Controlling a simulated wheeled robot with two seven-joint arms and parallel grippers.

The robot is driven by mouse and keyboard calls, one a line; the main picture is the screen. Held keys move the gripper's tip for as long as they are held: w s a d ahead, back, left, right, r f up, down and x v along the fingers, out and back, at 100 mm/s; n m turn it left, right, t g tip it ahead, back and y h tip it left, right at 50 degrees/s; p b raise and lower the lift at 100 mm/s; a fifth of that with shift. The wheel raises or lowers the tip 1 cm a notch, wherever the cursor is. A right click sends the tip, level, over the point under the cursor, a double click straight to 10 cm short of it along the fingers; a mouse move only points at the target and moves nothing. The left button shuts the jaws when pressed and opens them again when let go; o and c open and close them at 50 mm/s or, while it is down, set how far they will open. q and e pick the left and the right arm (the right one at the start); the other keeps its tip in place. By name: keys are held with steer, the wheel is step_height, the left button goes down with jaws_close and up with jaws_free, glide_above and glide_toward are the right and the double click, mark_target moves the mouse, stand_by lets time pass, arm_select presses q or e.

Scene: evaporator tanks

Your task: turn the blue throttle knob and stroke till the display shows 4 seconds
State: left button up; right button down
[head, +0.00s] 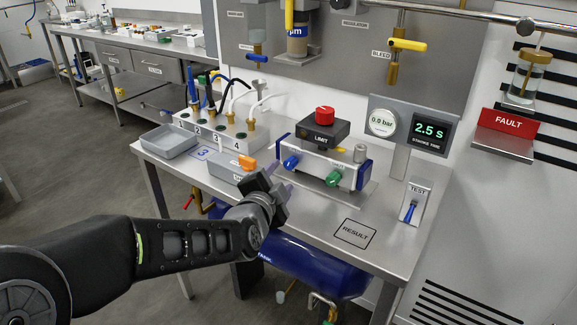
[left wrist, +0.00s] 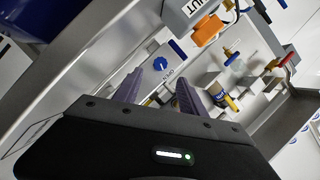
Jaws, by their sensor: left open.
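The blue throttle knob (head: 290,162) is on the left front of the grey valve block (head: 322,168). It also shows in the left wrist view as a round blue knob (left wrist: 160,63) on a pale face, beyond the gap between my fingers. My left gripper (head: 279,173) is just in front of and below the knob. Its two fingers (left wrist: 158,90) are apart with nothing between them, and they do not appear to touch the knob. The stroke time display (head: 430,131) reads 2.5 s. My right gripper is not in view.
A green knob (head: 333,180) is on the block's right front, and a red button (head: 324,116) tops the LIMIT box. An orange lever (head: 248,166) is close left of my gripper. The TEST switch (head: 410,210) has a blue lever. The RESULT square (head: 356,233) is clear.

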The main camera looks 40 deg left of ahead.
mark_target(289, 165)
arm_select(q)
steer(key=x, duration=0.7)
steer(key=shift+w+a, duration=0.15)
steer(key=shift+w, duration=0.15)
steer(key=shift+c, duration=0.6)
jaws_close()
